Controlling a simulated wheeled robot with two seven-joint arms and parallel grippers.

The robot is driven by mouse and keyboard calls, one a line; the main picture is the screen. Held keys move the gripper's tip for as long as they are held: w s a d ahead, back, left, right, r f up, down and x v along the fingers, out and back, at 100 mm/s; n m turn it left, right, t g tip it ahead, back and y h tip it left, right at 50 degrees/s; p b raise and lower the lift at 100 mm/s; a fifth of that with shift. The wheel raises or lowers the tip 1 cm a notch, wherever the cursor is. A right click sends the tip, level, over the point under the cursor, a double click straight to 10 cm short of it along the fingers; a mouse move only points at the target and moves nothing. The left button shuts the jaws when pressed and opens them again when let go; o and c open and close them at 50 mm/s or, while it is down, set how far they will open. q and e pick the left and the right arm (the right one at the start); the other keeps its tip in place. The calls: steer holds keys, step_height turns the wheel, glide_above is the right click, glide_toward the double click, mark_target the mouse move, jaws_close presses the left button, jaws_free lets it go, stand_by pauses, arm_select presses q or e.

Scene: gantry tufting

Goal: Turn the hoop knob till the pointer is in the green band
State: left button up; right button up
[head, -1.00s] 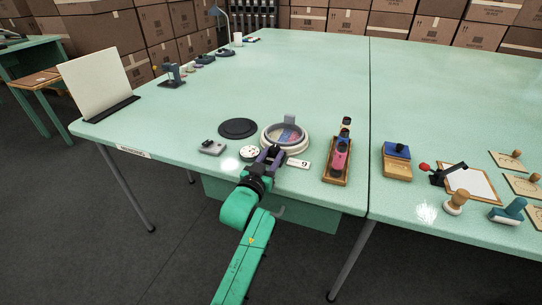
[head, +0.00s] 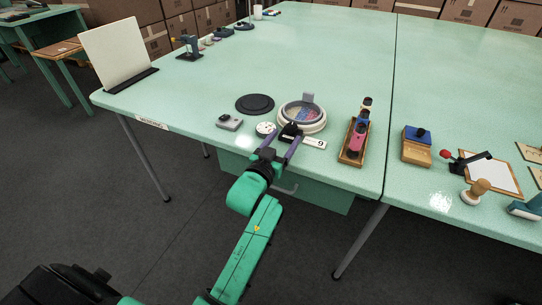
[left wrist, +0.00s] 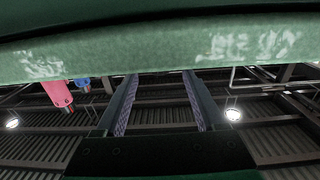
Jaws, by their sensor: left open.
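The embroidery-like hoop (head: 302,121) is a pale ring with coloured cloth inside, near the table's front edge. A dark knob (head: 290,131) sits at its near side. A small round white dial (head: 266,129) lies left of the knob; its pointer and green band are too small to read. My left gripper (head: 285,138) is open, its purple fingers pointing at the knob, one tip to each side. I cannot tell whether they touch it. The fingers also show in the left wrist view (left wrist: 160,75), with no knob visible there. My right gripper is not in view.
A card marked 9 (head: 315,143) lies right of the gripper. A wooden rack with bottles (head: 352,148) stands further right. A grey device (head: 229,122) and a black disc (head: 255,103) are left. The table (head: 330,60) is clear behind the hoop.

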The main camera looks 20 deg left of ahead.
arm_select(q)
steer(key=s+a, duration=0.1)
steer(key=s, duration=1)
